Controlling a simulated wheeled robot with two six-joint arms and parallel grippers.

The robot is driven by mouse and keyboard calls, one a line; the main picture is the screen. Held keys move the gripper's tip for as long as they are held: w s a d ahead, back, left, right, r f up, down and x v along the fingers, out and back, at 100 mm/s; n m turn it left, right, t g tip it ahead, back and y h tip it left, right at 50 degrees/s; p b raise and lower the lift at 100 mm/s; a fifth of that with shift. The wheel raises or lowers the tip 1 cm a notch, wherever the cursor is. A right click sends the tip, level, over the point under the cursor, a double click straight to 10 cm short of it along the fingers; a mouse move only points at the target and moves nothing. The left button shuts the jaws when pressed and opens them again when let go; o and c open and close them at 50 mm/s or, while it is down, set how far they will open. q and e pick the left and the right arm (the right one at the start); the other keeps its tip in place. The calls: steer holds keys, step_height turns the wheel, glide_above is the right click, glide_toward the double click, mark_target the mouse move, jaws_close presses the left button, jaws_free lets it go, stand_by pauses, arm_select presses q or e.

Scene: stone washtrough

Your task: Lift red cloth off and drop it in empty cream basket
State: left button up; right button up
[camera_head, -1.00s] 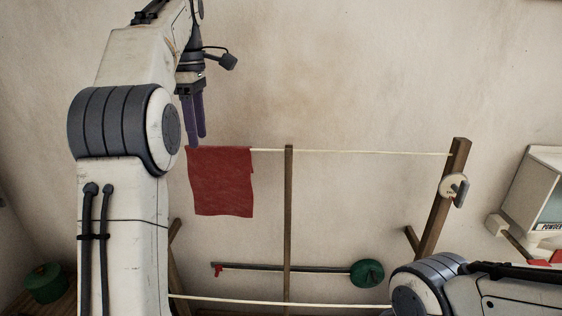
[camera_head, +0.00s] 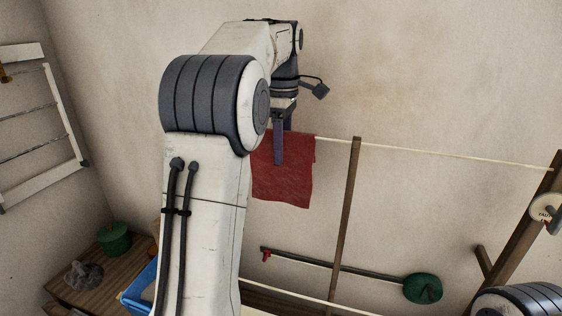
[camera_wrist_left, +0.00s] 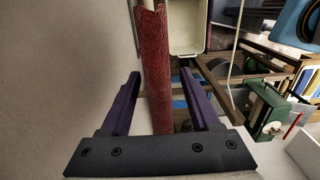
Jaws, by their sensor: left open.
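The red cloth (camera_head: 296,182) hangs over the upper line of a wooden drying frame in the head view. My left gripper (camera_head: 279,160) points down at the cloth's top edge, and a purple finger overlaps the cloth. In the left wrist view the cloth (camera_wrist_left: 156,62) shows nearly edge-on between the two spread fingers of the left gripper (camera_wrist_left: 160,76). The jaws are open, with gaps on both sides of the cloth. A cream basket (camera_wrist_left: 203,50) lies below and beyond the cloth in the left wrist view; its visible inside looks empty. My right gripper is out of view.
A wooden post (camera_head: 346,218) stands right of the cloth. A long-handled tool with a green head (camera_head: 422,288) is lower down. A green lidded pot (camera_head: 114,238) and a blue container (camera_head: 139,288) are at lower left.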

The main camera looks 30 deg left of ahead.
arm_select(q)
steer(key=shift+f, duration=0.75)
jaws_close()
steer(key=shift+r, duration=0.1)
